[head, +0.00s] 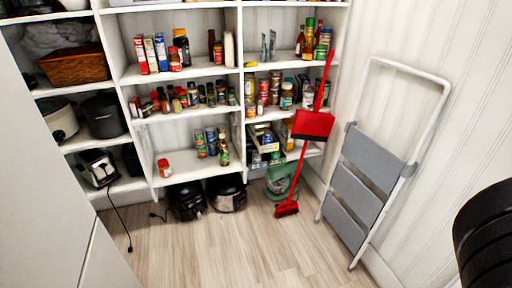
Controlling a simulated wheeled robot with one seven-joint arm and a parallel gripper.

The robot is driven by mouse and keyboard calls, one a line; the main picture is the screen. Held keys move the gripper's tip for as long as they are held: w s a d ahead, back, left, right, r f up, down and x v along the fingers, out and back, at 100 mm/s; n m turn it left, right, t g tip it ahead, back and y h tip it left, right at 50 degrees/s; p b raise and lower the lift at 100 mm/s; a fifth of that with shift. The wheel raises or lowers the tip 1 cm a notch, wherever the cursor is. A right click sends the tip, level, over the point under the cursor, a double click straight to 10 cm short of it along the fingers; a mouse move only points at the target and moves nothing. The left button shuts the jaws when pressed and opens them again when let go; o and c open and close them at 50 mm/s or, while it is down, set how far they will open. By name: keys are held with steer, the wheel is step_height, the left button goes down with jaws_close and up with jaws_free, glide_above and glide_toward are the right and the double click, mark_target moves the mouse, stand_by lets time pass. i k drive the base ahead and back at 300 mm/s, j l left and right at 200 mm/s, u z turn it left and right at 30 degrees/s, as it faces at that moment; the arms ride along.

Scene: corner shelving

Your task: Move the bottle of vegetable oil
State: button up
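I cannot tell for sure which bottle is the vegetable oil. A small bottle with a green-yellow label (223,151) stands upright at the right end of the low middle shelf. A dark bottle with a yellowish label (181,46) stands on the upper middle shelf. Several tall bottles (309,38) stand on the top right shelf. All are too small to read. My gripper is not in view; only a black ribbed part, probably of my arm, shows at the right edge, far from the shelves.
White shelving (190,75) fills the back corner. A red broom with dustpan (312,125) leans in front of the right shelves. A folded step ladder (372,165) leans on the right wall. Black appliances (188,201) stand under the lowest shelf. The wooden floor (215,250) is clear in front.

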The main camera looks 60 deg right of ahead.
mark_target(222, 146)
steer(key=z, duration=1.25)
steer(key=i+j, duration=0.15)
steer(key=i, duration=0.35)
steer(key=i+j+z, duration=0.15)
steer(key=i, duration=0.4)
steer(key=i+j, duration=0.2)
steer(key=i, duration=0.3)
steer(key=i+j+z, duration=0.15)
steer(key=i, duration=0.35)
